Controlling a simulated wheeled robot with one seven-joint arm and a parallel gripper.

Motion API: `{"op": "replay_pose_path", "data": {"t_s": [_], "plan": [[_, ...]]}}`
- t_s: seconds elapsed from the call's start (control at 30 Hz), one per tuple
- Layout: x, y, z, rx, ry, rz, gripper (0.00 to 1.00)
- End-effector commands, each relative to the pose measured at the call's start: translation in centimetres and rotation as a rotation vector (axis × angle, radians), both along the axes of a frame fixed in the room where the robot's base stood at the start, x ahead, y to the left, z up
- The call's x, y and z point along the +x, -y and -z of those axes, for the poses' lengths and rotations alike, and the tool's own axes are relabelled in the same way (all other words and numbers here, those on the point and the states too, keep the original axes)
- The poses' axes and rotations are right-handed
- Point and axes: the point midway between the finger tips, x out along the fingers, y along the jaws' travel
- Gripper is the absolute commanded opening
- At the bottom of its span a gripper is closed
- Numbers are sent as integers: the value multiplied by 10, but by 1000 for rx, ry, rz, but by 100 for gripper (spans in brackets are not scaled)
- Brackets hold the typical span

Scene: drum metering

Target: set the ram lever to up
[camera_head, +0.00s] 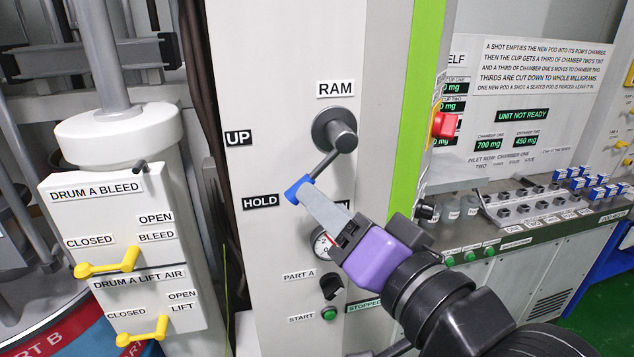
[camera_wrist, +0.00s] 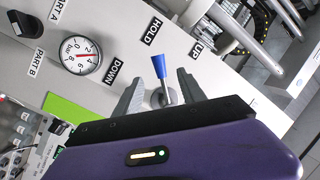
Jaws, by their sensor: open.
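The ram lever (camera_head: 319,167) is a dark rod with a blue grip, turning on a round black hub (camera_head: 335,130) under the RAM label. It slants down and left, roughly toward the HOLD label (camera_head: 261,202). The UP label (camera_head: 238,138) is above HOLD; the DOWN label (camera_wrist: 112,75) is mostly hidden by my gripper in the head view. My gripper (camera_head: 308,196) is open, with its fingertips at the blue grip. In the wrist view the blue grip (camera_wrist: 159,66) appears between the two spread fingers (camera_wrist: 160,88); I cannot tell whether either touches it.
A pressure gauge (camera_head: 322,243), a PART A selector (camera_head: 331,286) and a green START button (camera_head: 329,314) are below the lever. Yellow drum levers (camera_head: 107,262) are at left. A red button (camera_head: 443,125) and a bench of pods are at right. The panel left of the lever is clear.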

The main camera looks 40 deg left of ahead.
Motion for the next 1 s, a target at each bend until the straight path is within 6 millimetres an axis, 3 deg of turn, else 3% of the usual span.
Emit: {"op": "replay_pose_path", "data": {"t_s": [0.4, 0.83, 1.0], "plan": [[25, -54, -2, 0, 2, 1, 48], [30, -64, 0, 1, 4, 2, 48], [30, -64, 0, 1, 4, 2, 16]]}}
